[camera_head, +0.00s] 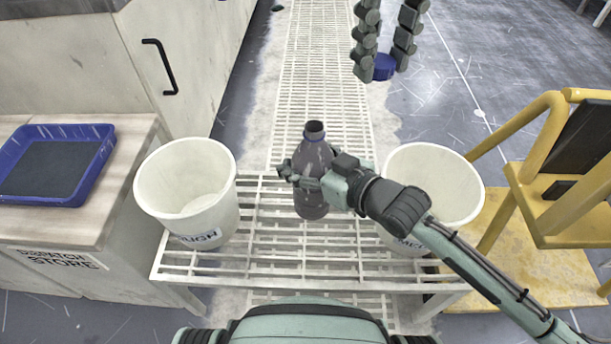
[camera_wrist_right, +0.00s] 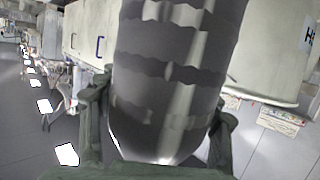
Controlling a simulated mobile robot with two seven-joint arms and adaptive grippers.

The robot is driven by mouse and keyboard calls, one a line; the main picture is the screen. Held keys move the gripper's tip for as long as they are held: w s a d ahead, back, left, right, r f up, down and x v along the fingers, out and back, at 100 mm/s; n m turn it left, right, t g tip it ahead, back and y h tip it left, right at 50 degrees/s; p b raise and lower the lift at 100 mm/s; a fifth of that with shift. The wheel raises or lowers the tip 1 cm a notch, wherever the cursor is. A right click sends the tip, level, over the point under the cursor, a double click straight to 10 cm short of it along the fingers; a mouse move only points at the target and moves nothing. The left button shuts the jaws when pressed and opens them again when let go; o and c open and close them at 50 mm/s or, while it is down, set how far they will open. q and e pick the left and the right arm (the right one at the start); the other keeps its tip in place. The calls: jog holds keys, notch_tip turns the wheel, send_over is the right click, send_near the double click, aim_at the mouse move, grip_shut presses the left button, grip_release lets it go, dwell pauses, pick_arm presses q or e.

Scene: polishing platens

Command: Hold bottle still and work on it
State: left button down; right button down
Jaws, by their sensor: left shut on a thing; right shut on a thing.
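A dark grey translucent bottle (camera_head: 312,205) stands upright over the slatted white bench, between two buckets. Its dark mouth at the top is uncovered. My right gripper (camera_head: 312,178), whose arm comes in from the lower right, is shut around the bottle's middle. In the right wrist view the bottle (camera_wrist_right: 170,70) fills the space between the fingers of that gripper (camera_wrist_right: 158,125). My left gripper (camera_head: 385,62) hangs high at the top, beyond and right of the bottle. It is shut on a blue cap (camera_head: 384,68), apart from the bottle.
A white bucket (camera_head: 150,190) stands left of the bottle and another white bucket (camera_head: 455,180) to its right, partly behind my right arm. A blue tray (camera_head: 98,130) lies on the counter at left. A yellow step frame (camera_head: 545,115) stands at right. The slatted bench (camera_head: 260,268) is clear in front.

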pick_arm(q)
jog(key=shift+f+b, duration=0.6)
jog(key=shift+f, duration=0.1)
pick_arm(e)
jog(key=shift+f, duration=2.05)
jog(key=shift+f, duration=0.2)
jog(key=shift+c, duration=1.7)
grip_release()
jog(key=shift+r, duration=0.25)
pick_arm(q)
jog(key=shift+r+p, duration=0.9)
pick_arm(e)
jog(key=v, duration=0.7)
jog(key=shift+s+d, duration=0.2)
